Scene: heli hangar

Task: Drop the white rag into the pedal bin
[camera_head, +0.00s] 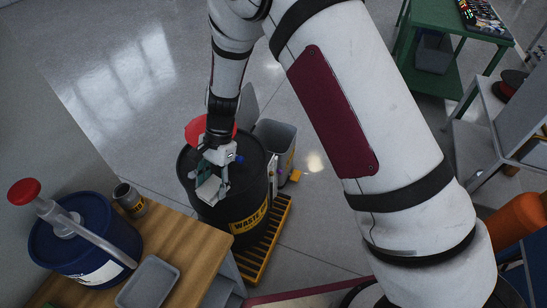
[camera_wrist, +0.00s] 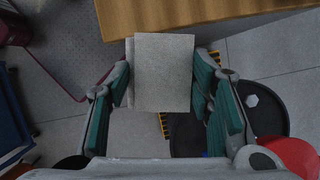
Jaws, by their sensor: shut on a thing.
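The white rag (camera_head: 208,191) is held in my gripper (camera_head: 213,178) above the black waste drum in the head view. In the wrist view the folded pale rag (camera_wrist: 164,75) sits between the teal finger pads of my gripper (camera_wrist: 163,92). The grey pedal bin (camera_head: 277,135) stands just behind and right of the drum, with a yellow pedal low at its front. Its grey lid (camera_head: 250,103) appears raised. My gripper is left of and nearer than the bin's opening, apart from it. The drum hides part of the bin.
The black waste drum (camera_head: 242,206) stands on a yellow slatted pallet (camera_head: 262,252) and also shows in the wrist view (camera_wrist: 272,105). A wooden bench (camera_head: 190,246) at lower left bears a blue pump drum (camera_head: 84,245), a grey cup and a grey tray. A green cart stands top right.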

